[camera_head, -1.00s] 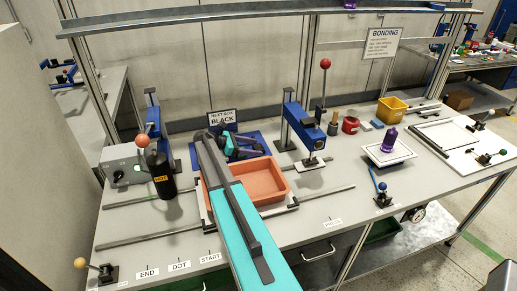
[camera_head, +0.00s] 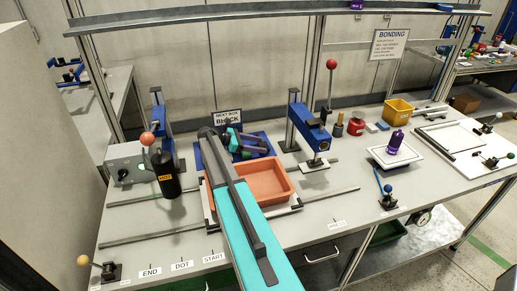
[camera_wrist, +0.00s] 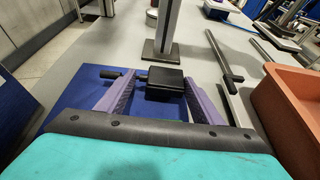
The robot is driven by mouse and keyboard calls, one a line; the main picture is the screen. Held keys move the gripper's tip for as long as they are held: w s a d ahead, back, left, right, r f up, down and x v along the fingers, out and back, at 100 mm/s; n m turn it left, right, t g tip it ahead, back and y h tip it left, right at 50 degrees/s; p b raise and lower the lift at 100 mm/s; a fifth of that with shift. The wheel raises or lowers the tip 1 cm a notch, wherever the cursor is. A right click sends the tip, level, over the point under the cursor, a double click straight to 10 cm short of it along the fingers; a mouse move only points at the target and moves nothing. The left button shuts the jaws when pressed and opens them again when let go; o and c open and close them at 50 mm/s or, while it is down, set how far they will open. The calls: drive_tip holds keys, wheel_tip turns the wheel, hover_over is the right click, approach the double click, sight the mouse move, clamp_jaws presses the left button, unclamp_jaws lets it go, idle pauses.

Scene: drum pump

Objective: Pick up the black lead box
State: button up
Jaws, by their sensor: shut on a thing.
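The black lead box (camera_wrist: 165,82) is a small black block in the wrist view, with a dark rod-like part sticking out to its left. It sits between the purple fingers of my gripper (camera_wrist: 158,90), which is shut on it. The blue tray or mat (camera_wrist: 75,108) lies below and behind it. In the head view my gripper (camera_head: 246,142) is over the blue mat (camera_head: 266,136), in front of the sign reading "NEXT BOX BLACK" (camera_head: 227,116). There the box is too small and dark to make out clearly.
An orange tray (camera_head: 284,192) stands just in front, under my arm. A blue press (camera_head: 312,132) stands to the right, and a black bottle marked HOT (camera_head: 166,175) to the left. Rails (camera_head: 150,236) run along the bench front. A shelf (camera_head: 270,13) spans above.

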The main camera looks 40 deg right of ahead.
wheel_tip(320, 180, up, 8)
drive_tip(key=b, duration=0.2)
drive_tip(key=shift+r, duration=0.2)
idle(0.3)
idle(0.3)
